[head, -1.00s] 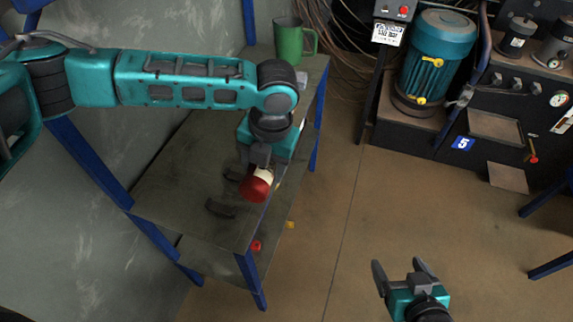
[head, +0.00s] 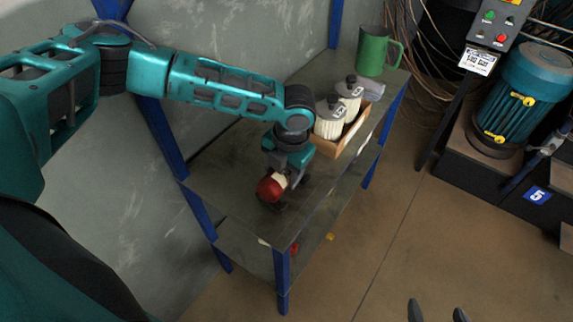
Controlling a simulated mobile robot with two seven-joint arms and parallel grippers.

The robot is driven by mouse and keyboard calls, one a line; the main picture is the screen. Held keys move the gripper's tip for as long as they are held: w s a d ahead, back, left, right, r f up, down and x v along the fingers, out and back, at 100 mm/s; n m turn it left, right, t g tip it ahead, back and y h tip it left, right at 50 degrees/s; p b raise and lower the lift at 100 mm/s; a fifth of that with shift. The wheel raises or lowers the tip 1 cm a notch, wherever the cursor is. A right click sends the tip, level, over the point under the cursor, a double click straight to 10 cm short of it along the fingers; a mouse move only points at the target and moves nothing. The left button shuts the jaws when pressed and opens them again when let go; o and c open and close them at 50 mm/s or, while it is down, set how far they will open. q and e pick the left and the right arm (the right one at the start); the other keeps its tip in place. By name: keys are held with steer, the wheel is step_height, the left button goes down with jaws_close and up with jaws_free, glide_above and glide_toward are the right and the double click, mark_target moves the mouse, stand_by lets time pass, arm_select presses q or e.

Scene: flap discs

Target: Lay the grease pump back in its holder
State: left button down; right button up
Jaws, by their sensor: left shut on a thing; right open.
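The grease pump (head: 269,189) shows a red round end and a cream-coloured part; the rest is hidden by my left gripper. My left gripper (head: 283,176) is shut on it, at the shelf's upper top. The holder (head: 277,206) is dark cradle pieces on that top, seen just below and beside the pump. The pump is over the holder; I cannot tell whether it touches it. My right gripper (head: 437,313) shows only its two fingertips at the bottom edge, apart and with nothing seen between them.
The grey shelf (head: 222,187) has blue legs. A wooden box (head: 352,132) with two lidded cream canisters (head: 331,120) stands behind my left gripper. A green jug (head: 373,52) stands at the far end. A blue-green motor (head: 517,95) stands at right. Floor between is clear.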

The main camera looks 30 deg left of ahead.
arm_select(q)
steer(key=shift+f, duration=0.55)
steer(key=shift+f, duration=0.55)
steer(key=shift+c, duration=1)
jaws_free()
step_height(320, 180, up, 13)
steer(key=d+p, duration=0.1)
steer(key=d, duration=0.1)
steer(key=shift+f, duration=0.15)
steer(key=shift+s, duration=0.15)
